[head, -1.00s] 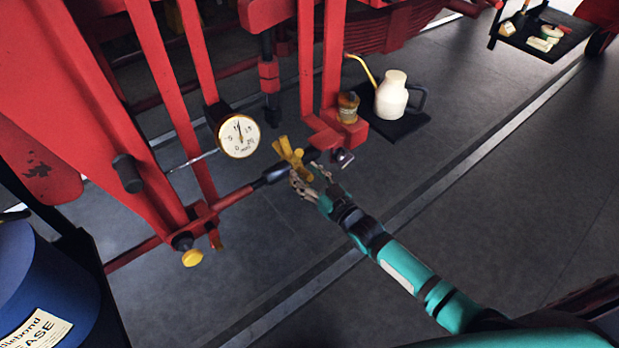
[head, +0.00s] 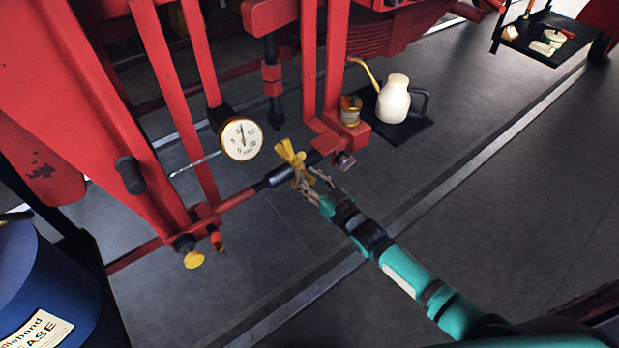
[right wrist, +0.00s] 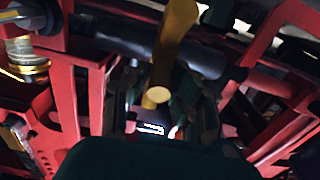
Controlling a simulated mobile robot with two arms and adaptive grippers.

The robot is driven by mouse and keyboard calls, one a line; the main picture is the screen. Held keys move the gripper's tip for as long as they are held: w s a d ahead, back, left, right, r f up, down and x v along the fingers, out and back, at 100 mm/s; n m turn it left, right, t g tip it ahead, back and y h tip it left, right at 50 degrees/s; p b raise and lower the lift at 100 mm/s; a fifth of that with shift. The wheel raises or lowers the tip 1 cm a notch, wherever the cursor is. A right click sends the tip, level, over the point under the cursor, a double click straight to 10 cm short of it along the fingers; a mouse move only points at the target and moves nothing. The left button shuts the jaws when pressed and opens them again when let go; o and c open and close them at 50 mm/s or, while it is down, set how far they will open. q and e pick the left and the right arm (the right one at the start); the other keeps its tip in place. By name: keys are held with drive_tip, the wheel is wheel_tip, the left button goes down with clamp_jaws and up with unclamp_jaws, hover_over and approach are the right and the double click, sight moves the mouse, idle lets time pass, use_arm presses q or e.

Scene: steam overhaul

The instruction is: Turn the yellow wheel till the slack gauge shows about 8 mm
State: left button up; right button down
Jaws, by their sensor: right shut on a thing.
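The yellow wheel (head: 290,154) sits on a black sleeve on the red rod, at the middle of the head view. My right gripper (head: 309,183) is shut on the wheel's near side. In the right wrist view a yellow spoke of the wheel (right wrist: 176,40) stands up, and another points at the camera between the fingers of my right gripper (right wrist: 160,105). The slack gauge (head: 240,139) is a round white dial left of the wheel. Its needle points nearly straight up; the exact reading is too small to tell. My left gripper is not in view.
A cream oil can (head: 393,98) and a small brass-coloured tin (head: 350,111) stand right of the wheel. A blue drum (head: 45,285) is at the lower left. Red beams and rods surround the wheel.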

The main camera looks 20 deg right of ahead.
drive_tip(key=shift+f, duration=0.2)
idle(0.4)
drive_tip(key=shift+s+f+b, duration=0.2)
drive_tip(key=shift+f+b, duration=0.85)
drive_tip(key=shift+f, duration=0.6)
drive_tip(key=shift+w+a+f+b, duration=0.1)
drive_tip(key=shift+w+f+b, duration=0.1)
drive_tip(key=shift+f+b, duration=0.35)
drive_tip(key=shift+w+a+f+b, duration=0.1)
drive_tip(key=shift+w+f+b, duration=0.1)
drive_tip(key=shift+f+b, duration=0.35)
drive_tip(key=shift+r, duration=0.2)
drive_tip(key=shift+w, duration=0.1)
